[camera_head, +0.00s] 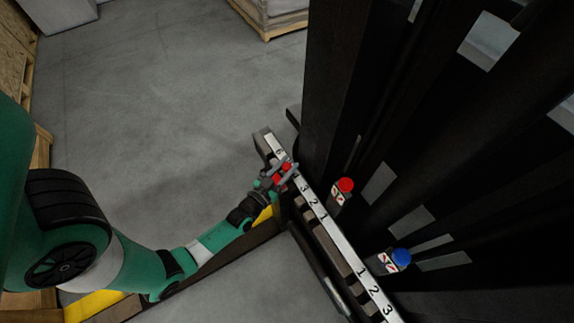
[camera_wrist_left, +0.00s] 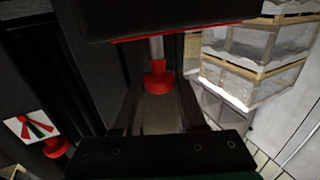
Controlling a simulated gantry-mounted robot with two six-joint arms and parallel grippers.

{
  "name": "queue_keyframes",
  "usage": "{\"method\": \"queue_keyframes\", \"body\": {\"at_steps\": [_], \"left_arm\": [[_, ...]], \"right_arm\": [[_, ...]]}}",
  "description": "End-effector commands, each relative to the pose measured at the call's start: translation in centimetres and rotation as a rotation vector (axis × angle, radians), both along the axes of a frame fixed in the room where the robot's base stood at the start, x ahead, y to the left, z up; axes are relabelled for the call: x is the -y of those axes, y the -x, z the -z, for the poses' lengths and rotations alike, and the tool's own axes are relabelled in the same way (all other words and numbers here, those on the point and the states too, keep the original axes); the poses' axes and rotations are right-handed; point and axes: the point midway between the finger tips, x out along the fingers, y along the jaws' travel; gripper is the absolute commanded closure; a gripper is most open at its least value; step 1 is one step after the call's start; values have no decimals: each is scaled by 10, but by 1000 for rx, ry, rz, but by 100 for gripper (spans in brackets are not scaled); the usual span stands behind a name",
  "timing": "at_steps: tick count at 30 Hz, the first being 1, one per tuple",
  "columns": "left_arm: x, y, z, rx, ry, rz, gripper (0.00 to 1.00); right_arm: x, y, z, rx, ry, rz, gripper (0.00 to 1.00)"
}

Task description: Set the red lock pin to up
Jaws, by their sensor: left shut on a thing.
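My left gripper (camera_head: 281,176) is at the far end of the white numbered rail, with red parts showing at its jaws. In the left wrist view, a red knob (camera_wrist_left: 158,80) on a grey metal shaft, which appears to be the red lock pin, sits between the fingers of my left gripper (camera_wrist_left: 158,105). The gripper is shut on it. A dark block with a red edge (camera_wrist_left: 165,38) lies across the top of that view, where the shaft enters. Whether the pin is up or down I cannot tell. My right gripper is out of view.
The numbered rail (camera_head: 325,222) runs beside tall black framework (camera_head: 340,80). A red-capped post (camera_head: 345,186) and a blue-capped post (camera_head: 400,257) stand right of the rail. In the wrist view, a white arrow sign (camera_wrist_left: 30,127) is at left. Open grey floor (camera_head: 170,120) lies left.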

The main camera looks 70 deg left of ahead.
Motion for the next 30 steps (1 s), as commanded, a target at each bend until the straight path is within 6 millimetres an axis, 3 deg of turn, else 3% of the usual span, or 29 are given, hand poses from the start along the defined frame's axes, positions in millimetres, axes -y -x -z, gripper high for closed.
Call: {"method": "queue_keyframes", "body": {"at_steps": [1,9,10,14,25,30], "left_arm": [[0,0,-8,1,-1,0,100],[0,-1,-7,8,-5,-1,100],[0,-1,-7,8,-5,-1,54],[0,-1,-7,5,-3,0,31],[2,3,-6,0,0,0,29],[18,27,-8,-2,1,1,29]], "right_arm": [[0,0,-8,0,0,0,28],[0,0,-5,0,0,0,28],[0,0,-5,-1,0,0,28],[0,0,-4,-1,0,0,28],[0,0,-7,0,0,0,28],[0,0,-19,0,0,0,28]]}}
